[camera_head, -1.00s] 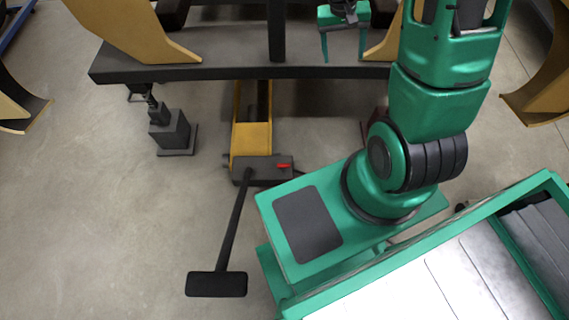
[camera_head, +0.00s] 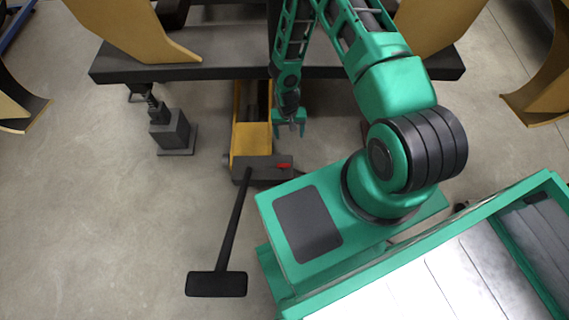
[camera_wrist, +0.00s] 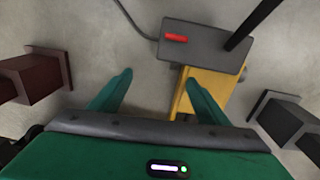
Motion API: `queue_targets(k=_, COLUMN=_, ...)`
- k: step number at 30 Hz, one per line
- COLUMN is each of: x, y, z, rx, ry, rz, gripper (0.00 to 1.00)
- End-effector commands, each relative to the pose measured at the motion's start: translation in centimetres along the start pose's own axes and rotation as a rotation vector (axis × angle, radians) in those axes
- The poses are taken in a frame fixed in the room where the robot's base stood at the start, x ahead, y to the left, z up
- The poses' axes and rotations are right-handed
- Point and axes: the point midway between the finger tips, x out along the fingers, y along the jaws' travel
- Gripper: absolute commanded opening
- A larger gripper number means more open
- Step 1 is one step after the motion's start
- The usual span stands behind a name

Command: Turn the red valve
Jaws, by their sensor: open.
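The red valve (camera_head: 284,166) is a small red bar on top of a dark grey box (camera_head: 250,172) at the near end of a yellow jack. In the wrist view the red valve (camera_wrist: 176,37) lies flat on the grey box (camera_wrist: 215,48), ahead of the fingers and slightly right of centre. My gripper (camera_head: 290,130) hangs above the floor beside the yellow body, beyond the box in the head view. In the wrist view my gripper (camera_wrist: 156,80) has its two green fingers apart with nothing between them. It is not touching the valve.
The yellow jack body (camera_head: 254,138) runs back under a dark beam (camera_head: 200,68). A black handle (camera_head: 236,220) slopes from the box to the front. A dark jack stand (camera_head: 172,132) stands at left.

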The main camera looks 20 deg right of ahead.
Motion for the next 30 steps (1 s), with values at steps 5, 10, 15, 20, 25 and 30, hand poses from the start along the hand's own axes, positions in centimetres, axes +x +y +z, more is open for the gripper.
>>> queue_targets(k=5, x=5.1, y=-2.0, z=3.7, rx=0.017, ry=-0.016, rz=-0.032, gripper=0.7)
queue_targets(k=10, x=7.2, y=-2.8, z=5.4, rx=0.029, ry=-0.019, rz=-0.047, gripper=0.7)
queue_targets(k=15, x=8.4, y=-3.0, z=5.7, rx=0.032, ry=-0.019, rz=-0.051, gripper=0.7)
queue_targets(k=20, x=10.4, y=-3.1, z=5.8, rx=0.031, ry=-0.02, rz=-0.05, gripper=0.7)
queue_targets(k=25, x=13.3, y=-3.2, z=5.9, rx=0.031, ry=-0.02, rz=-0.05, gripper=0.7)
queue_targets(k=30, x=15.8, y=-3.4, z=5.9, rx=0.031, ry=-0.02, rz=-0.05, gripper=0.7)
